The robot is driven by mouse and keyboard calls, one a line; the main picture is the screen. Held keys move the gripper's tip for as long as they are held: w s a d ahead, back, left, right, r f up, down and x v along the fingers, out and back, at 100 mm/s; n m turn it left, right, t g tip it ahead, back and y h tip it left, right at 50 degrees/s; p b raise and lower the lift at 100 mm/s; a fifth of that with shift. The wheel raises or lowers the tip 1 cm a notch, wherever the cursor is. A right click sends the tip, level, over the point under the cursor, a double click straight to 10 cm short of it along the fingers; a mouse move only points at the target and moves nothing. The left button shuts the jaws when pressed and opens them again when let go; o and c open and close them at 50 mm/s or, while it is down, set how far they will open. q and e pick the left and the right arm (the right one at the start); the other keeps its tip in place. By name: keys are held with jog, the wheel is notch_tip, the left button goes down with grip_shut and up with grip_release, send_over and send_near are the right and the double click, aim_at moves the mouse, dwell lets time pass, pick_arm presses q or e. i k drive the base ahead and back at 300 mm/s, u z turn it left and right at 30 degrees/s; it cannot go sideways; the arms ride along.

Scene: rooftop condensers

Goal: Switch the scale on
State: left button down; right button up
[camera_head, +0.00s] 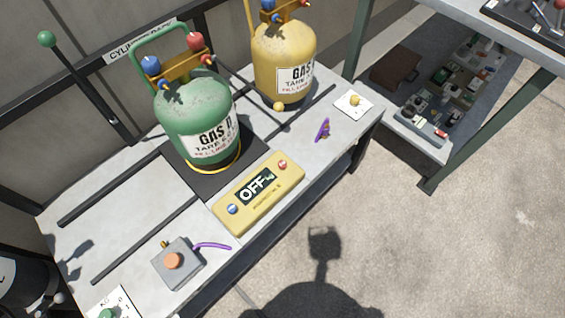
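The scale's yellow control box (277,196) sits near the front edge of the bench, and its display (256,189) reads OFF. A blue button (232,209) is at its left end and a red button (283,164) at its right end. Behind the box is a black scale platform (190,172), with a green gas cylinder (190,105) labelled GAS standing upright on it. Neither of my grippers is in view.
A yellow cylinder (284,58) stands at the back right of the bench. A grey box with an orange button (178,263), a purple clip (322,129) and a white plate with a yellow knob (354,103) are also there. Green-framed shelving (445,165) stands right.

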aim_at(281, 164)
jog(key=z, duration=0.45)
jog(key=k, duration=0.6)
jog(key=z, duration=1.05)
jog(key=k, duration=0.8)
jog(key=z, duration=0.55)
jog(key=i, duration=0.85)
jog(key=u, duration=0.5)
jog(key=i, duration=1.25)
jog(key=u, duration=1.6)
jog(key=i, duration=0.7)
jog(key=u, duration=0.85)
